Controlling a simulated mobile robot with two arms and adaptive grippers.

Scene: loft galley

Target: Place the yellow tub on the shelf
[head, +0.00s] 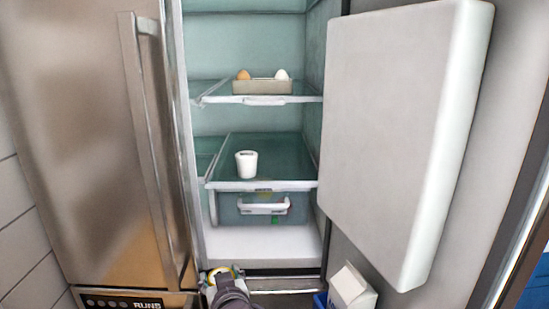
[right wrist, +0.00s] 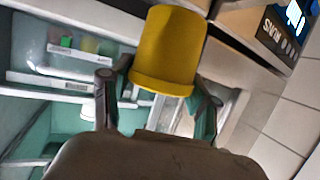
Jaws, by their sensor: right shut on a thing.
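The yellow tub (right wrist: 170,48) is held between the fingers of my right gripper (right wrist: 162,88) in the right wrist view. In the head view my right gripper (head: 224,275) is low at the bottom centre, in front of the open fridge, and hides most of the tub. The fridge's middle glass shelf (head: 285,155) is above it and carries a white cup (head: 246,164) at its left. The upper shelf (head: 215,93) holds a tray (head: 262,87) with a brown and a white egg. My left gripper is not in view.
A clear drawer (head: 228,211) hangs under the middle shelf. The fridge door (head: 395,140) stands open at the right; a closed steel door (head: 90,150) is at the left. A white carton (head: 350,288) stands at lower right. The middle shelf is clear right of the cup.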

